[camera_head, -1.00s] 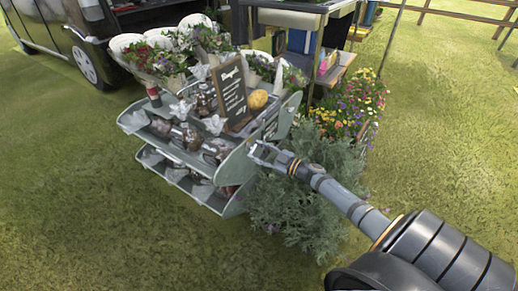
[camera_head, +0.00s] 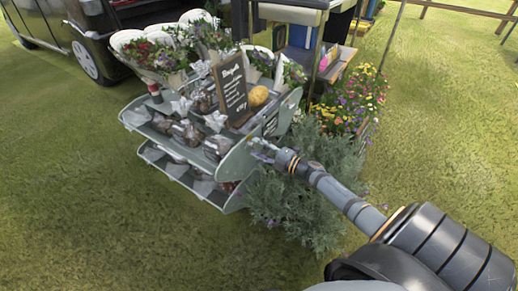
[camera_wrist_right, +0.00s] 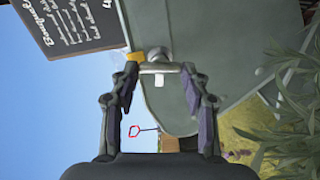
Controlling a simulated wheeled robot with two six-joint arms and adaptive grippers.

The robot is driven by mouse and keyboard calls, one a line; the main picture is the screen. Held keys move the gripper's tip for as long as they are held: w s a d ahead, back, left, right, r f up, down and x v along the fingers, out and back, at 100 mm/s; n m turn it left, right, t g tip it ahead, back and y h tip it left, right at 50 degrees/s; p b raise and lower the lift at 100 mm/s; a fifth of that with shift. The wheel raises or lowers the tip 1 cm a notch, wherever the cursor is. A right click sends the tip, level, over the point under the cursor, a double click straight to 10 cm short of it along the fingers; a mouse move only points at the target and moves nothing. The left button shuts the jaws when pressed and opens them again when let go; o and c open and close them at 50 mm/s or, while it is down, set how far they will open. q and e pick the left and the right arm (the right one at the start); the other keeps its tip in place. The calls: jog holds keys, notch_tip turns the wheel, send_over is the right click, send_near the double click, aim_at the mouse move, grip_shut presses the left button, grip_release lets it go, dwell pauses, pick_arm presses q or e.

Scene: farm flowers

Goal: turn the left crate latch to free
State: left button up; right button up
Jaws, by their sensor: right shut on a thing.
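The crate latch (camera_wrist_right: 158,67) is a short pale metal bar with a round knob, on the grey-green side panel (camera_wrist_right: 235,65) of the stand. My right gripper (camera_wrist_right: 159,72) is shut on the latch, with the bar held crosswise between its two fingertips. In the head view my right gripper (camera_head: 257,148) is at the right end of the tiered grey stand (camera_head: 150,128), against its side panel (camera_head: 285,118). The latch is too small to tell there. My left gripper is not in view.
A chalkboard sign (camera_head: 231,88), a yellow round thing (camera_head: 257,96) and flower bunches (camera_head: 160,58) stand on top of the stand. A leafy bush (camera_head: 310,190) grows close under my right arm. Open grass lies in front and to the right.

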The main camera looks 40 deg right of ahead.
jog(key=shift+f+n, duration=0.1)
jog(key=shift+n, duration=1.1)
jog(key=o, duration=1.2)
jog(key=shift+c, duration=0.2)
jog(key=shift+s, duration=0.15)
jog(key=v, duration=1.1)
jog(key=shift+s+d, duration=0.2)
jog(key=shift+s, duration=0.15)
